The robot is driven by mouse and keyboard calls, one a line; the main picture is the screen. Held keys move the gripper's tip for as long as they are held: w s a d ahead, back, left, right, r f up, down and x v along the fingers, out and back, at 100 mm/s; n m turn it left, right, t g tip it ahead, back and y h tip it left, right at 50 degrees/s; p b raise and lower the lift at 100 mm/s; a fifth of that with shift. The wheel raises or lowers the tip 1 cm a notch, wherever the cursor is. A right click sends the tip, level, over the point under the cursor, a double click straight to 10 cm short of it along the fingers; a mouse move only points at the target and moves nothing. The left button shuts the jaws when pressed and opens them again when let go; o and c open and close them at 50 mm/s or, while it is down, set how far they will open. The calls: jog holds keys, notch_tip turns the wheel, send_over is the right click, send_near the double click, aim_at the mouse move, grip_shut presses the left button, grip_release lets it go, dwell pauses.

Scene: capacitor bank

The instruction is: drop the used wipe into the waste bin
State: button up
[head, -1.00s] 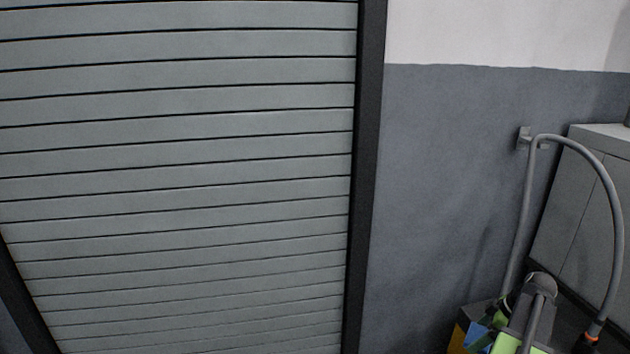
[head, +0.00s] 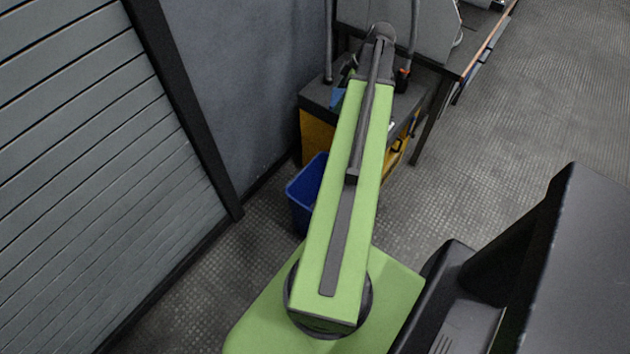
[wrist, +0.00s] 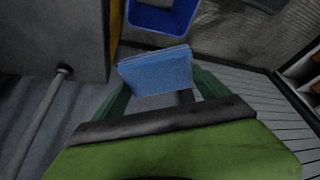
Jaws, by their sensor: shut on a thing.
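The used wipe is a blue folded square (wrist: 157,72) in the wrist view. My gripper (wrist: 160,84) is shut on it, with a green finger at each side. The waste bin is an open blue box (head: 305,190) on the floor, left of my green arm in the head view; the arm hides its right part. The bin also shows at the top of the wrist view (wrist: 160,20), beyond the wipe and apart from it, cut by the picture edge. In the head view my arm mostly hides the gripper; a small blue patch near its far end may be the wipe.
A yellow cabinet with a dark top (head: 318,135) stands just behind the bin. A grey hose rises near it. A slatted shutter (head: 90,180) and grey wall lie to the left. A table (head: 462,60) stands at the back right. The floor (head: 540,110) to the right is clear.

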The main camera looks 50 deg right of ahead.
jog(key=a+f+b, duration=0.2)
jog(key=f+b, duration=1.8)
jog(key=f, duration=0.1)
jog(key=s+a+f+b, duration=0.1)
jog(key=a+f+b, duration=0.1)
jog(key=f+b, duration=1.9)
jog(key=shift+s+f+m, duration=0.3)
jog(key=shift+f+m, duration=0.1)
jog(key=shift+f, duration=0.25)
jog(key=shift+a, duration=0.1)
jog(key=o, duration=1.2)
jog(key=shift+c, duration=0.2)
jog(key=shift+r, duration=0.15)
jog(key=p+v, duration=1.5)
jog(key=v, duration=0.2)
jog(key=shift+s+p, duration=0.2)
jog(key=shift+p, duration=0.15)
